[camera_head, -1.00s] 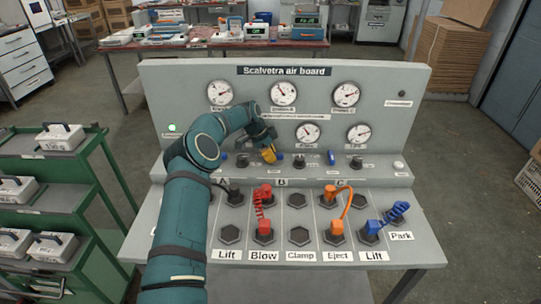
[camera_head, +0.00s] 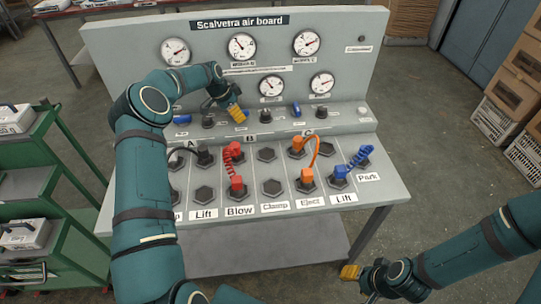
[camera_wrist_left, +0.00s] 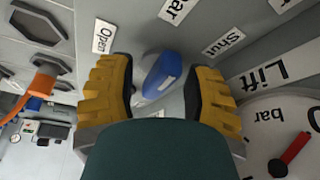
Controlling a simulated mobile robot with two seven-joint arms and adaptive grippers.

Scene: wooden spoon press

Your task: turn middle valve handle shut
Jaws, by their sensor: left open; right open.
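The middle valve handle (camera_wrist_left: 165,72) is a blue lever between the yellow fingers of my left gripper (camera_wrist_left: 158,66) in the left wrist view. The fingers stand apart on both sides of it, with gaps visible. An "Open" label (camera_wrist_left: 103,36) is to its left and a "Shut" label (camera_wrist_left: 222,42) to its upper right. In the head view my left gripper (camera_head: 237,113) is at the board's ledge and hides this handle. Two other blue handles show, one on the left (camera_head: 182,118) and one on the right (camera_head: 297,110). My right gripper (camera_head: 350,272) is off the board, low at the right.
The grey air board (camera_head: 350,75) carries several gauges and black knobs (camera_head: 266,115). Red (camera_head: 235,168), orange (camera_head: 306,174) and blue (camera_head: 350,165) hoses sit on the sloped panel below. A green cart (camera_head: 80,215) stands at left.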

